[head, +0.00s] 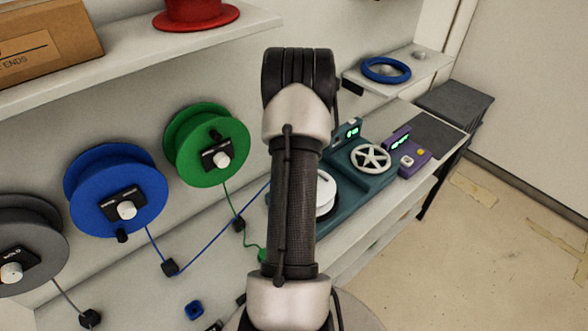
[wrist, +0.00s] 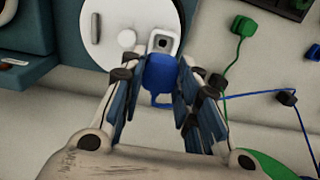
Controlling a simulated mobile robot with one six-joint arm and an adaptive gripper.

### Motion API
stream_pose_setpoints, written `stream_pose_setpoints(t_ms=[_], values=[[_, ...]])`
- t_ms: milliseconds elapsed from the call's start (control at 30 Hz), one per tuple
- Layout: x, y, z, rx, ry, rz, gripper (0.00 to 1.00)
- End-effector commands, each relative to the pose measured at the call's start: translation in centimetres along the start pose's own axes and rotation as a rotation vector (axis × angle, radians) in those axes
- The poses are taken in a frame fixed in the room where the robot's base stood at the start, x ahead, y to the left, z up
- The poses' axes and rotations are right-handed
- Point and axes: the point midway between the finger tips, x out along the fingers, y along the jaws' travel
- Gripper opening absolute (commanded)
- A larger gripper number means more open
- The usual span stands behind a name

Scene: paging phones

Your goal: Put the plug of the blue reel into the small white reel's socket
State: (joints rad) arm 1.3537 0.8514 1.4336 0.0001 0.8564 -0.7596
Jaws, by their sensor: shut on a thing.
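The blue reel (head: 115,190) hangs on the wall at left in the head view, and its cable runs right behind my arm. In the wrist view my gripper (wrist: 158,82) is shut on the blue plug (wrist: 160,72), which has a loop handle. The small white reel (wrist: 115,22) lies just ahead, and its edge shows beside my arm in the head view (head: 325,190). Its pale square socket (wrist: 163,43) is directly ahead of the plug. The plug's front is at or very near the socket; I cannot tell whether it is inside. My arm hides the gripper in the head view.
The green reel (head: 205,145) and a grey reel (head: 30,245) flank the blue one. A green plug (wrist: 243,25) lies right of the white reel in the wrist view. A teal device (head: 365,175) and a purple device (head: 405,155) stand on the bench, right of my arm.

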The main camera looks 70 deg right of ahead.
Motion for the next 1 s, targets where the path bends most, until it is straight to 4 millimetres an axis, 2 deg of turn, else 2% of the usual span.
stream_pose_setpoints(t_ms=[500, 667, 1000], values=[[0.0, 6.0, -0.7, 0.001, 0.001, 0.001, 0.12], [0.0, 6.5, -0.8, 0.000, 0.000, 0.001, 0.12], [0.0, 6.1, -0.7, -0.001, -0.001, -0.001, 0.12]])
